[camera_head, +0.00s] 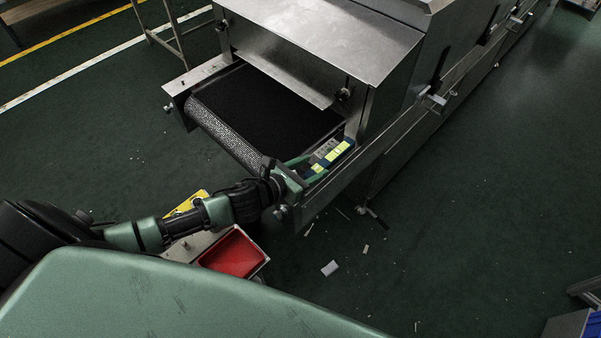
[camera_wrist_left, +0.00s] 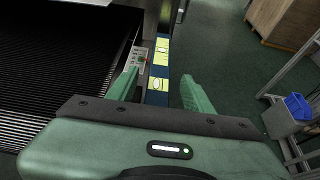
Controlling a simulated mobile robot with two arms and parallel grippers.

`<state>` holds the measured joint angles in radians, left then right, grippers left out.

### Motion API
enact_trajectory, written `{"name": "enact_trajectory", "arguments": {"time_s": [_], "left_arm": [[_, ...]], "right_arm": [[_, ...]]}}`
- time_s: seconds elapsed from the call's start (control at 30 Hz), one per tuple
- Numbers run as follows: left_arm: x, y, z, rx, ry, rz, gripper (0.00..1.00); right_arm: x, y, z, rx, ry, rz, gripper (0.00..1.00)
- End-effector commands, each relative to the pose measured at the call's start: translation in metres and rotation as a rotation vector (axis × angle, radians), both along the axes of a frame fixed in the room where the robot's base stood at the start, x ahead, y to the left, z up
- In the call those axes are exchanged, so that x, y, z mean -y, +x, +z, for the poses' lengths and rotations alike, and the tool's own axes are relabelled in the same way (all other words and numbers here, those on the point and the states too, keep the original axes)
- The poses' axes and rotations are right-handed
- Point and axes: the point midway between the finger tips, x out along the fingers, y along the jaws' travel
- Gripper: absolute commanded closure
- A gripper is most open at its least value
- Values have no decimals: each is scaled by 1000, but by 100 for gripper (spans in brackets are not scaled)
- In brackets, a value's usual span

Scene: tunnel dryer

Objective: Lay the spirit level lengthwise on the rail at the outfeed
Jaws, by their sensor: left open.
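The spirit level, dark blue with yellow-green panels, lies along the right-hand side rail (camera_head: 342,178) at the outfeed end of the dryer. Its long side runs the same way as the rail; the head view shows the level (camera_head: 338,151) beside the black belt (camera_head: 262,110). In the left wrist view the level (camera_wrist_left: 161,52) runs away from me between the fingers. My left gripper (camera_head: 307,169) is open, its green fingers apart on either side of the level's near end; both also show in the left wrist view (camera_wrist_left: 160,76). Full contact with the rail cannot be told. My right gripper is out of view.
The metal dryer hood (camera_head: 320,45) stands close beyond the level. A red bin (camera_head: 232,253) and a yellow item (camera_head: 187,203) are below my left arm. Paper scraps (camera_head: 329,268) lie on the green floor. A blue bin (camera_wrist_left: 298,106) stands at the right.

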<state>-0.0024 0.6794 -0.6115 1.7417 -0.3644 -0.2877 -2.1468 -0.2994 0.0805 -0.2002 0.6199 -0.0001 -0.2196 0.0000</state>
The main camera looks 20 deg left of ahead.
Motion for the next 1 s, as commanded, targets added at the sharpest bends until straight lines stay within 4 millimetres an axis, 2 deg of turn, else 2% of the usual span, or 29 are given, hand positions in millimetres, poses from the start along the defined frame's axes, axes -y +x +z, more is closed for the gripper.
{"name": "enact_trajectory", "arguments": {"time_s": [0.1,0.3,1.0], "left_arm": [[-8,-22,8,0,2,-3,49],[-15,-41,17,0,0,0,49],[-16,-46,20,-11,-27,22,49]], "right_arm": [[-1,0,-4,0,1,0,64],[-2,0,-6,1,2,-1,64],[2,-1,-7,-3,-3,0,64]]}}
